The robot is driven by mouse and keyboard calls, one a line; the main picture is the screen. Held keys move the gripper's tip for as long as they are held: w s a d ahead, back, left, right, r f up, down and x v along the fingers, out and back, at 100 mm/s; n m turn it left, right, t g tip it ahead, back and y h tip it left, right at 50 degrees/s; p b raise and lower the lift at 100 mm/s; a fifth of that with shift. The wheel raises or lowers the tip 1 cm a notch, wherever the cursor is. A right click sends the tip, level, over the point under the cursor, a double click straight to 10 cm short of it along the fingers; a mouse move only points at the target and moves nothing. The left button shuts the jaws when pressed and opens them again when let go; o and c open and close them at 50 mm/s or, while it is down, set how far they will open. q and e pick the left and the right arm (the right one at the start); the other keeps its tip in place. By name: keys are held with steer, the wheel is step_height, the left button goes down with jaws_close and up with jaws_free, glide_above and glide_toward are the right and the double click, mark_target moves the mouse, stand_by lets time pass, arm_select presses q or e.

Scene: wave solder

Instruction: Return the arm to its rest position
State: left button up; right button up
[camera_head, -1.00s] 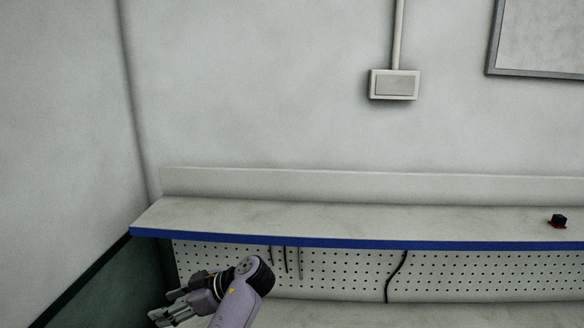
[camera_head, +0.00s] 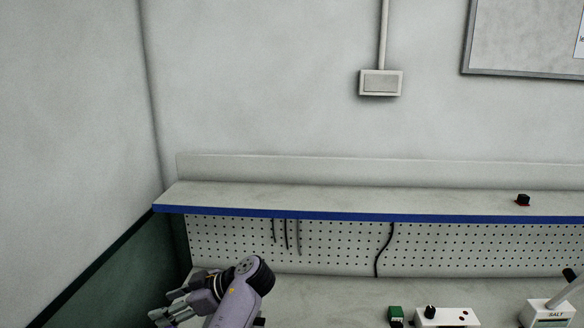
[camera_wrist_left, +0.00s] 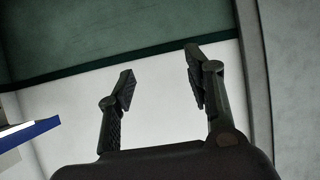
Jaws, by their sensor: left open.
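My left gripper (camera_head: 172,309) shows at the lower left of the head view, on the end of my purple-grey arm, pointing left near the green lower wall. In the left wrist view my left gripper (camera_wrist_left: 160,85) has its two dark fingers spread apart. Nothing is between them; behind them are the green and white wall areas. My right gripper is in neither view.
A shelf with a blue edge (camera_head: 350,216) runs above a pegboard (camera_head: 330,247) and workbench (camera_head: 310,293). A small black and red item (camera_head: 523,200) sits on it. A green block (camera_head: 396,313), a white knob box (camera_head: 446,317) and a white device (camera_head: 548,312) stand at the lower right.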

arm_select(q)
steer(key=s+d+f+m+t+h, duration=0.1)
steer(key=s+f+m+h, duration=0.75)
steer(key=s+f, duration=0.95)
steer(key=s+d+r+m+t+h, duration=0.1)
steer(key=s+d+m+h, duration=0.15)
steer(key=s+m, duration=0.4)
steer(key=s+d+m+t+h, duration=0.1)
steer(key=s+d+m+h, duration=0.2)
steer(key=s, duration=0.6)
step_height(320, 180, down, 35)
steer(key=s+m+g+y+b, duration=0.1)
steer(key=b, duration=1)
steer(key=s+a+f+b, duration=0.1)
steer(key=s+f+b, duration=0.2)
steer(key=s+f, duration=0.3)
steer(key=s+a+f+g+b, duration=0.1)
steer(key=s+f+b, duration=0.3)
steer(key=f, duration=0.9)
steer(key=s+a+f+b, duration=0.1)
steer(key=s+f+b, duration=0.2)
steer(key=s+f, duration=0.4)
step_height(320, 180, down, 3)
steer(key=shift+s+r+m+g+b, duration=0.1)
steer(key=shift+s+m+g+b, duration=0.2)
steer(key=shift+g+b, duration=0.1)
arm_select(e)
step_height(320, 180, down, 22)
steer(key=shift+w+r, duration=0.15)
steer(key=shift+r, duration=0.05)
